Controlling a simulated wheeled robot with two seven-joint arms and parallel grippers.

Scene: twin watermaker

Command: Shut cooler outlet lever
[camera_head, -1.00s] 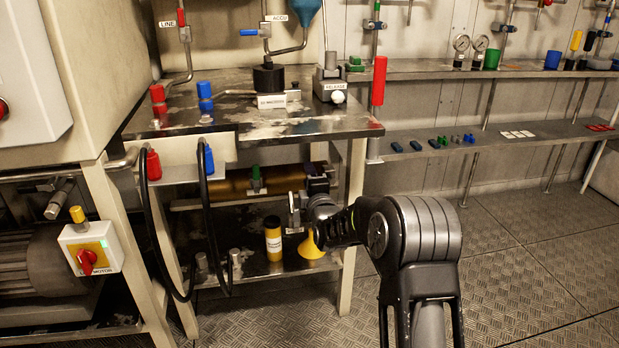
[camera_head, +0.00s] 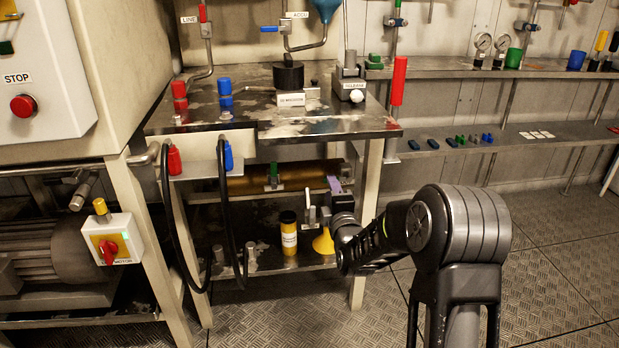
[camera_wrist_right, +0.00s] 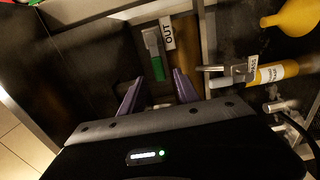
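The cooler outlet lever (camera_wrist_right: 158,68) has a green handle and stands beside an OUT label (camera_wrist_right: 168,32) in the right wrist view. A green handle on the brass cylinder under the bench (camera_head: 273,176) in the head view looks like the same lever. My right gripper (camera_wrist_right: 156,84) has its two purple fingers spread apart, with the green handle ahead of the gap between them. Contact cannot be told. In the head view my right gripper (camera_head: 335,184) is right of the green handle, at the cylinder's right end. My left gripper is not in view.
A yellow bottle (camera_head: 289,236) and yellow funnel (camera_head: 322,243) stand on the lower shelf. Black hoses (camera_head: 226,215) hang at the left. The bench top (camera_head: 300,130) is above. Floor at right is clear.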

